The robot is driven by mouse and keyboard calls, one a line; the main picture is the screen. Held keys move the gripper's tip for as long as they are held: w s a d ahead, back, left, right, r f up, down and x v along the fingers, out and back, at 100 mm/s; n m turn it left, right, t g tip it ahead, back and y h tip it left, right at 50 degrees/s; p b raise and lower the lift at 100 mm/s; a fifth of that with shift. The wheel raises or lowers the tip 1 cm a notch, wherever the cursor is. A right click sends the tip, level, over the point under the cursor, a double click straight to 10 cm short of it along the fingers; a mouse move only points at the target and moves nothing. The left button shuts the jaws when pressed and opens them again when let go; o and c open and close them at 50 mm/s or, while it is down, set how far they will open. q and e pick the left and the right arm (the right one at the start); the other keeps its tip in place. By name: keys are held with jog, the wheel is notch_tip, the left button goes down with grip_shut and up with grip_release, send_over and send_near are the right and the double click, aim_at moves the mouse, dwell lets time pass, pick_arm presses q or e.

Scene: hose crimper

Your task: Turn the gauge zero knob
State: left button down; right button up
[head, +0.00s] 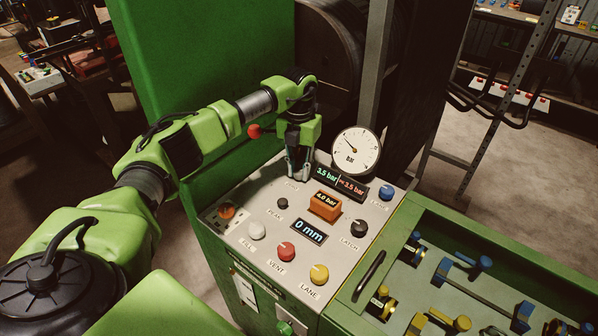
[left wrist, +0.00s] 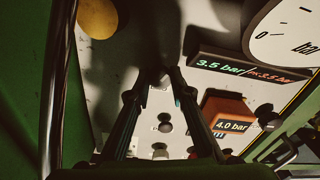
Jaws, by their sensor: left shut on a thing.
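My left gripper (head: 298,174) reaches down to the back of the grey control panel (head: 243,242), just left of the round white gauge (head: 356,151). In the left wrist view its two fingers (left wrist: 163,74) come together at the tips, shut on a small knob that they largely hide. I take this to be the gauge zero knob; its label is mostly covered. The gauge needle points to the upper left, and part of the dial shows in the left wrist view (left wrist: 285,33). My right gripper is not in view.
A display (head: 340,182) reading 3.5 bar and an orange 4.0 bar block (head: 325,205) stand close to the gripper's right. A red-ball lever (head: 254,131) is to its left. Coloured knobs, including red (head: 286,251) and yellow (head: 319,274), fill the front. A green tray (head: 442,222) lies right.

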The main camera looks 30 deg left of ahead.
aim_at(299, 171)
pick_arm(q)
jog(key=m+b, duration=0.1)
jog(key=m, duration=0.4)
jog(key=shift+m+b, duration=0.3)
jog(key=shift+r, duration=0.1)
dwell(0.4)
jog(key=c, duration=2.1)
grip_release()
notch_tip(299, 171, up, 12)
